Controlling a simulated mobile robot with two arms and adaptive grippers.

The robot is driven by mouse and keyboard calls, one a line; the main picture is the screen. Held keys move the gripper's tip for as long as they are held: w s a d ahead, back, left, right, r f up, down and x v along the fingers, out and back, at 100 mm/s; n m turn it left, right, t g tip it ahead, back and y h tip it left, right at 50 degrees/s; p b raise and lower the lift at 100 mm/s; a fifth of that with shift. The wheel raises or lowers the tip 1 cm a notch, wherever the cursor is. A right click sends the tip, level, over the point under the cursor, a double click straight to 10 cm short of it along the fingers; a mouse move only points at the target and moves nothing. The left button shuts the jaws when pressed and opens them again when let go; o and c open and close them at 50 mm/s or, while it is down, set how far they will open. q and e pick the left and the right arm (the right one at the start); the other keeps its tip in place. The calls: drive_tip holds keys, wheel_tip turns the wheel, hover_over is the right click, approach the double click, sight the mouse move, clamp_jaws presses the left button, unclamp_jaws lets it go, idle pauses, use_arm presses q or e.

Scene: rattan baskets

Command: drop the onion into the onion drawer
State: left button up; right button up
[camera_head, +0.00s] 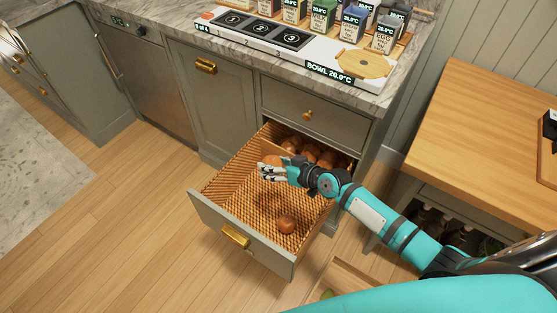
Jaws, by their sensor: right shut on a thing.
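My right gripper (268,169) reaches in from the right over the open drawer (210,212), which has a woven rattan lining. It is shut on an onion (271,160), a brown-orange round thing mostly hidden behind the fingers. The gripper is above the front compartment, near the divider. Several brown onions (310,152) lie in the rear compartment of the drawer. Another onion (286,223) lies alone on the floor of the front compartment, near the front right. My left gripper is not in view.
A marble counter (180,20) above the drawer carries a display board (290,47) with several labelled cartons and a wooden bowl plate (363,64). A shut drawer (315,112) sits above the open one. A wooden table (490,125) stands at right. The wood floor at left is clear.

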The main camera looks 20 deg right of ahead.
drive_tip(key=shift+w+d, duration=0.55)
drive_tip(key=shift+d, duration=0.05)
drive_tip(key=shift+w+d+f, duration=0.1)
drive_tip(key=shift+w+d, duration=0.05)
drive_tip(key=shift+d, duration=0.05)
drive_tip(key=shift+f, duration=0.2)
drive_tip(key=shift+f+b, duration=0.25)
drive_tip(key=shift+b, duration=0.25)
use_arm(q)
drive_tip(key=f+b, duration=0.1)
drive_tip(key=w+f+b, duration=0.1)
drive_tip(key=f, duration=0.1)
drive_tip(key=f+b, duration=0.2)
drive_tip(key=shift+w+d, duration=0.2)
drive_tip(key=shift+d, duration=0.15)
use_arm(e)
wheel_tip(320, 180, down, 5)
drive_tip(key=shift+r, duration=0.1)
drive_tip(key=o, duration=1.4)
drive_tip(key=shift+c, duration=0.2)
